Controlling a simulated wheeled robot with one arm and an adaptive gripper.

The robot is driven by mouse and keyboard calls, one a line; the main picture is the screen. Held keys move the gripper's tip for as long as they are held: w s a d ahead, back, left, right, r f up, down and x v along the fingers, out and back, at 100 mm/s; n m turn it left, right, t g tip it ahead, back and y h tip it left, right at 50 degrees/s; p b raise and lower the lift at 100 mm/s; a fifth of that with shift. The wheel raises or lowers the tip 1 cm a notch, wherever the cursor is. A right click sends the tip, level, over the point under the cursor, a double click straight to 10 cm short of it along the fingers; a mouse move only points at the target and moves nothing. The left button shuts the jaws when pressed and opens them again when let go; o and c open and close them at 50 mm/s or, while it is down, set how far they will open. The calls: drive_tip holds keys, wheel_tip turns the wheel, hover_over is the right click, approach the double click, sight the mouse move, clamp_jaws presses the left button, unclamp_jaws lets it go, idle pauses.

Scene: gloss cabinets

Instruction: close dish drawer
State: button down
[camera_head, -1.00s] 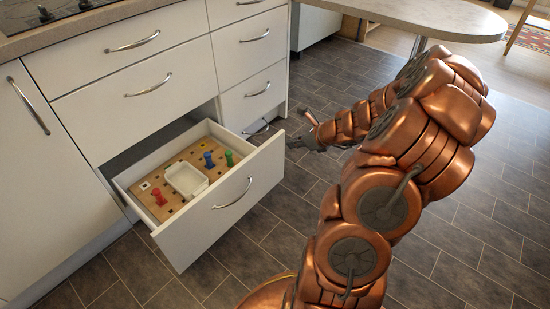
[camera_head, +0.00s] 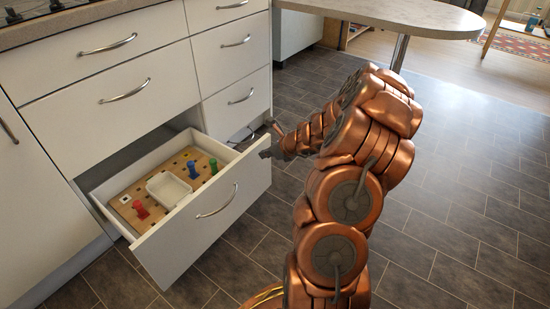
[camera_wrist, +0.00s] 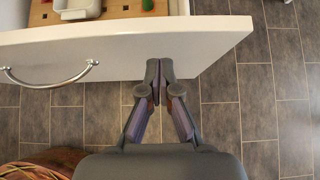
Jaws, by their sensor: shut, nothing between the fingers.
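The dish drawer (camera_head: 222,226) is the bottom white drawer, pulled well out of the cabinet. Its front has a curved metal handle (camera_head: 217,203). Inside are a pegboard (camera_head: 128,194) with red, blue and green pegs and a white dish (camera_head: 168,189). My gripper (camera_head: 268,145) is at the right end of the drawer front, near its top edge. In the wrist view my gripper (camera_wrist: 158,66) is shut and empty, its fingertips at the outer face of the drawer front (camera_wrist: 120,58), right of the handle (camera_wrist: 50,80). Whether they touch it I cannot tell.
Other white drawers (camera_head: 115,92) above and beside are shut. A rounded countertop (camera_head: 400,15) on a metal leg stands at the back right. A hob (camera_head: 40,12) is at the top left. The dark tiled floor (camera_head: 450,190) on the right is clear.

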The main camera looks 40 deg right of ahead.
drive_tip(key=shift+w+a, duration=0.25)
drive_tip(key=shift+w, duration=0.9)
drive_tip(key=shift+w+r, duration=0.1)
drive_tip(key=shift+r, duration=0.1)
